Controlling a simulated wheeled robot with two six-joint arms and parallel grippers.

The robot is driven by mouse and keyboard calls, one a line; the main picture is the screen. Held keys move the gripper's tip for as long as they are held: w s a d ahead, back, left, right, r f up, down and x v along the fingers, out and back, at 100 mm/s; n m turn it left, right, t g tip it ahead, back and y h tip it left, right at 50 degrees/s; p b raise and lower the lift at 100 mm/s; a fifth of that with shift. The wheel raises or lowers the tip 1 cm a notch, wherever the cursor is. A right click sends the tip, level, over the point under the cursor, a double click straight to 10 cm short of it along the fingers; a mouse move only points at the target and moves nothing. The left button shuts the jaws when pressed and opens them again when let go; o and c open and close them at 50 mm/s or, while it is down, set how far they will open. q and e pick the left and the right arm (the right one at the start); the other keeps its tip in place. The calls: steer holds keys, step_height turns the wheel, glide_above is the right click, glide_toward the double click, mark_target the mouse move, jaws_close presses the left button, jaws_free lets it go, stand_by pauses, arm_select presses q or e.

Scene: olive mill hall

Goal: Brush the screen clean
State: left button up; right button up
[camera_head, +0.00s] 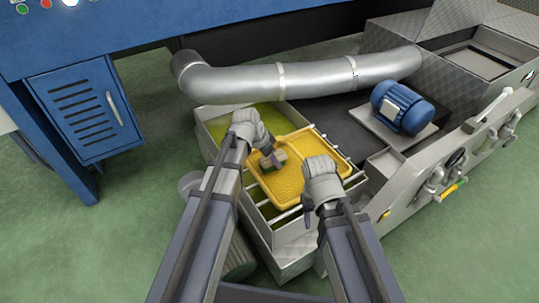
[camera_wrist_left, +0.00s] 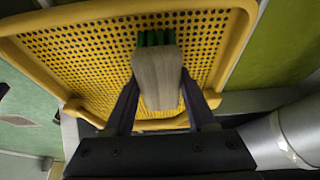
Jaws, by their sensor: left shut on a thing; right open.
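The yellow perforated screen (camera_head: 290,185) lies on rails over an open metal tank; it fills much of the left wrist view (camera_wrist_left: 90,45). My left gripper (camera_head: 266,150) is shut on a brush (camera_head: 275,160) above the screen. In the left wrist view the brush has a pale block-like body (camera_wrist_left: 157,80) and green bristles (camera_wrist_left: 157,37) turned towards the screen; whether they touch it I cannot tell. No residue can be made out on the screen.
The metal tank (camera_head: 272,238) holds olive-green liquid. A thick silver pipe (camera_head: 315,78) runs behind it. A blue motor (camera_head: 402,107) stands to the right, near a panel of valves (camera_head: 440,178). A blue cabinet (camera_head: 85,112) stands at the left. The green floor is clear at left.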

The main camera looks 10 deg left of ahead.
arm_select(q)
steer(key=shift+s+d, duration=0.1)
steer(key=shift+s, duration=0.05)
steer(key=shift+s+d, duration=1.2)
steer(key=shift+s, duration=0.2)
steer(key=shift+s+d+f, duration=0.1)
steer(key=shift+s+d, duration=0.5)
steer(key=shift+s, duration=0.2)
steer(key=shift+s+d, duration=0.6)
steer(key=shift+s, duration=0.15)
steer(key=shift+s+d, duration=1.2)
steer(key=shift+s, duration=0.25)
jaws_close()
steer(key=shift+w+a, duration=1.3)
steer(key=shift+w, duration=0.3)
